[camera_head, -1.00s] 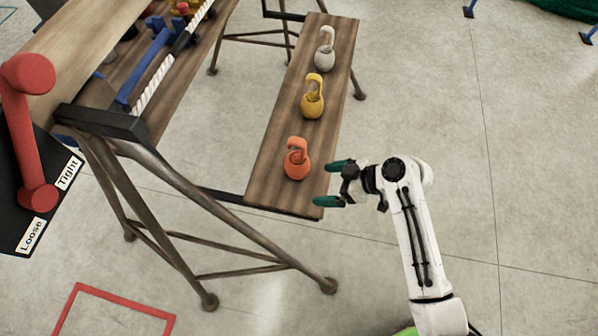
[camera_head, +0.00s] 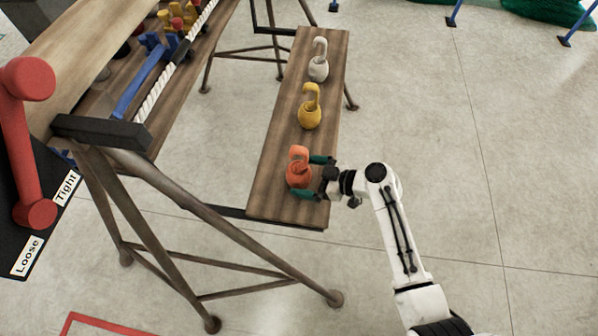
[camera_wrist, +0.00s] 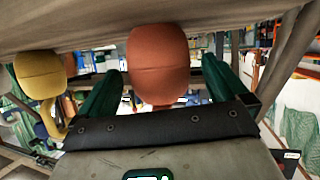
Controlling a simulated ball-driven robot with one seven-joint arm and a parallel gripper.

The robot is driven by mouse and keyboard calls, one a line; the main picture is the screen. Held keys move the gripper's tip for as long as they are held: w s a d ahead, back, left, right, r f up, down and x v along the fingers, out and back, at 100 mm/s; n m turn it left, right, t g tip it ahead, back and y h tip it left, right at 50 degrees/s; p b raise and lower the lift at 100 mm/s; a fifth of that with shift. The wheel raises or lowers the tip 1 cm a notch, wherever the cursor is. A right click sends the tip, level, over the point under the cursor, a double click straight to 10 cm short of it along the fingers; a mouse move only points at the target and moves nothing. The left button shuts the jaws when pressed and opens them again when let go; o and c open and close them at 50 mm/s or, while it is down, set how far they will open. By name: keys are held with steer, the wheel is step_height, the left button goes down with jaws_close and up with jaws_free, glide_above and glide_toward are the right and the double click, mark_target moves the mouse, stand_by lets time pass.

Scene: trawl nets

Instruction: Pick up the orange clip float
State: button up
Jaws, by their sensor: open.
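The orange clip float (camera_head: 298,172) has a round body with a hook on top and stands upright near the close end of the narrow wooden plank. My gripper (camera_head: 310,177) is open, with its green fingers on either side of the float's body. In the wrist view the orange float (camera_wrist: 157,62) sits between the two open fingers of my gripper (camera_wrist: 160,88). I cannot tell whether either finger touches it.
A yellow clip float (camera_head: 310,112) and a white clip float (camera_head: 319,66) stand farther along the plank (camera_head: 272,190). The yellow one also shows in the wrist view (camera_wrist: 40,75). A larger bench with a rope (camera_head: 160,90) stands at left.

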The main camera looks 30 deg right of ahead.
mark_target(297, 175)
steer(key=shift+x, duration=1.9)
steer(key=shift+d+f, duration=0.1)
steer(key=shift+f, duration=0.1)
steer(key=shift+c, duration=0.4)
steer(key=c, duration=0.9)
